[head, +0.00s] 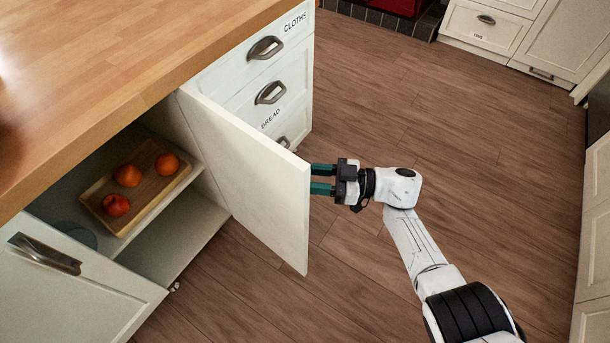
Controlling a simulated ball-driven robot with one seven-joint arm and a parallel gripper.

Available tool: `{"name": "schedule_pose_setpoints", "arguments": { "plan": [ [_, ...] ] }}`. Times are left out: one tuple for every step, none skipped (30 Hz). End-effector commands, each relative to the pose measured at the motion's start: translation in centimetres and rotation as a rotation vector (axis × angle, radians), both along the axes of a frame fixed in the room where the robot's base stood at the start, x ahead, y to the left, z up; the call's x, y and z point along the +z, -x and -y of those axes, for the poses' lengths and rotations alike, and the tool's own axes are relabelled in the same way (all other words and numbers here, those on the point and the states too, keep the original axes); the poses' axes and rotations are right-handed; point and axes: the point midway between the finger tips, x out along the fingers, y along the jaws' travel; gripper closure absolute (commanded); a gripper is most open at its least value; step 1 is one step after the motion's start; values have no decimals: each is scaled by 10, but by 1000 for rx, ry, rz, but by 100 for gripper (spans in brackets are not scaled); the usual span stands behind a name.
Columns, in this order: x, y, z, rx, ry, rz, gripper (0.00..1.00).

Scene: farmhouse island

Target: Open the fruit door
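The fruit door (262,178) is a white cabinet door on the wooden-topped island, and it stands swung far out from its opening. Inside the opening, a wooden tray (152,203) with several red and orange fruits (128,175) sits on a shelf. My gripper (312,179) is at the door's outer free edge, on its right side, with two green fingers pointing left. The fingers look spaced apart, with nothing seen between them. Their tips meet the door's edge in the picture; I cannot tell whether they touch it. The door's handle and label are hidden.
Drawers labelled CLOTHS (270,48) and BREAD (267,95) are behind the door. Another white door with a metal handle (45,254) is at lower left. White cabinets (487,22) line the far right. The wooden floor (390,100) around my arm is clear.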

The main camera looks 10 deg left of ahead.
Motion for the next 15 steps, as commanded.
{"name": "schedule_pose_setpoints", "arguments": {
  "plan": [
    [0,-2,9,-4,1,0,60],
    [0,-2,14,-5,1,0,60],
    [0,-3,22,-3,1,0,60],
    [-1,-3,28,-3,1,1,60],
    [-1,-4,34,-4,2,1,60],
    [-1,-5,42,-3,2,1,60],
    [-1,-5,48,-2,2,1,60],
    [-1,-6,53,-2,3,1,60],
    [-1,-6,60,-1,3,1,60],
    [-1,-6,65,0,2,1,60],
    [-1,-7,69,0,3,1,60],
    [-1,-8,75,0,3,2,60],
    [-1,-8,78,1,3,2,60],
    [0,-8,81,3,3,2,60],
    [0,-8,84,3,3,2,60]
  ]
}}
